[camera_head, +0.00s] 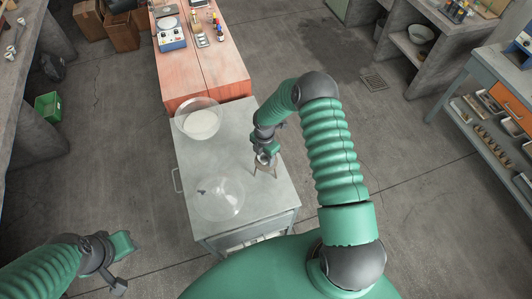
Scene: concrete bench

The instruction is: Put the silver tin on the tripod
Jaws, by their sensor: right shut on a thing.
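My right gripper (263,153) reaches down over the right side of the grey cart top and is shut on the silver tin (263,159). Only a small pale part of the tin shows between the fingers. The tripod (274,172) stands on the cart top directly under the tin, with its thin legs visible. I cannot tell whether the tin touches the tripod. My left gripper (124,264) is open and empty at the lower left, over the floor and away from the cart.
On the grey cart top (185,160) are a clear bowl with white contents (201,123) at the back and a clear round glass vessel (220,199) at the front. A reddish bench (215,75) with a blue scale (171,37) stands behind. A green crate (48,106) lies left.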

